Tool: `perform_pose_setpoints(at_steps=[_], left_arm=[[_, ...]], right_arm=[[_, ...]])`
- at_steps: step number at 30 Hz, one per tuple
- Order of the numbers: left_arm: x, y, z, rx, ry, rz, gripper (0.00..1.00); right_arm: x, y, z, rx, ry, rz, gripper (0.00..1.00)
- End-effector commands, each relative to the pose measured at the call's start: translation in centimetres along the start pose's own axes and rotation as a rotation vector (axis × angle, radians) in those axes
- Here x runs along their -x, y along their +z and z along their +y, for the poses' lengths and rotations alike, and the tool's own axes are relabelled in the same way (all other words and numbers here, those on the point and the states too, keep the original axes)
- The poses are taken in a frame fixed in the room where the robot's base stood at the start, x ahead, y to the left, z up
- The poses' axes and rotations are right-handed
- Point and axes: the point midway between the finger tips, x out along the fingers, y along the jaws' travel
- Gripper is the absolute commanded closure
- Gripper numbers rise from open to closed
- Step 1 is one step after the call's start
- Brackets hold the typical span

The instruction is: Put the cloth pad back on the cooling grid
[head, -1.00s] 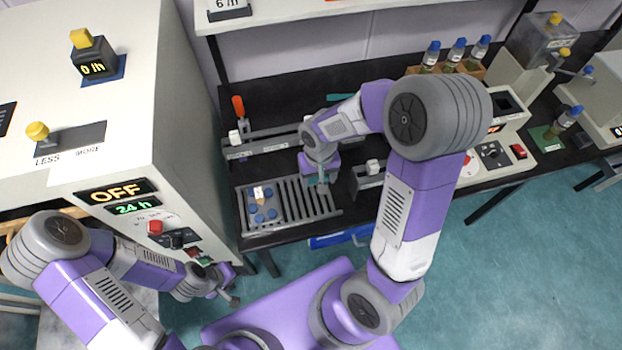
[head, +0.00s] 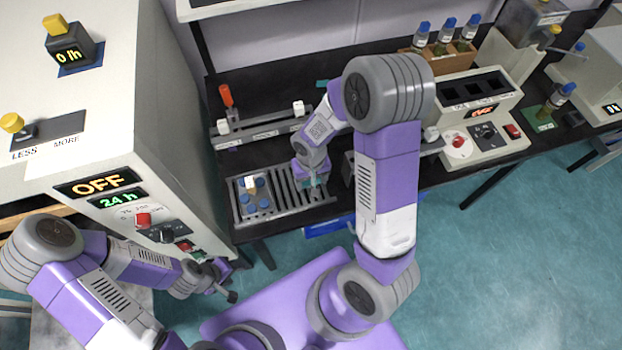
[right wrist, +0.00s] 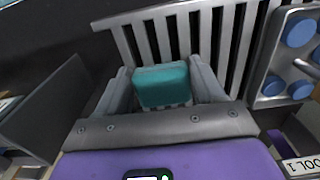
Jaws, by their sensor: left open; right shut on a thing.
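The teal cloth pad (right wrist: 162,85) is between the two fingers of my right gripper (right wrist: 163,92) in the right wrist view, and the gripper is shut on it. The slatted cooling grid (head: 300,201) lies on the dark bench, with its bars (right wrist: 190,35) just beyond the pad in the right wrist view. In the head view my right gripper (head: 312,182) is over the right part of the grid. I cannot tell whether the pad touches the bars. My left gripper (head: 228,290) hangs empty and open beside the large machine, away from the grid.
A tray with blue round pieces (head: 256,208) sits on the grid's left part. A rail with an orange-handled tool (head: 227,97) stands behind. A large cabinet marked OFF (head: 130,110) is at left. A wooden rack of blue-capped bottles (head: 443,62) stands at the back right.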

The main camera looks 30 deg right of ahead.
Motion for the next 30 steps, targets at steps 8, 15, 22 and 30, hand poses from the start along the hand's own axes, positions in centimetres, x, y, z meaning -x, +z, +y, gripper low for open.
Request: perform_pose_setpoints(at_steps=[8, 15, 22, 30], left_arm=[[-0.1, 0.0, 0.0, 0.0, 0.0, 0.0, 0.49], [0.2, 0.0, 0.1, 0.0, 0.0, 0.0, 0.49], [1.2, 0.1, 0.5, 0.0, 0.0, 0.0, 0.49], [2.5, 0.1, 0.9, 0.0, 0.0, 0.0, 0.49]], right_arm=[[-0.1, 0.0, 0.0, 0.0, 0.0, 0.0, 0.06], [0.2, 0.0, 0.0, 0.0, 0.0, 0.0, 0.06], [3.7, -0.1, -0.1, 0.001, -0.002, 0.006, 0.06], [9.5, -0.1, 0.0, 0.0, -0.002, 0.004, 0.06]])
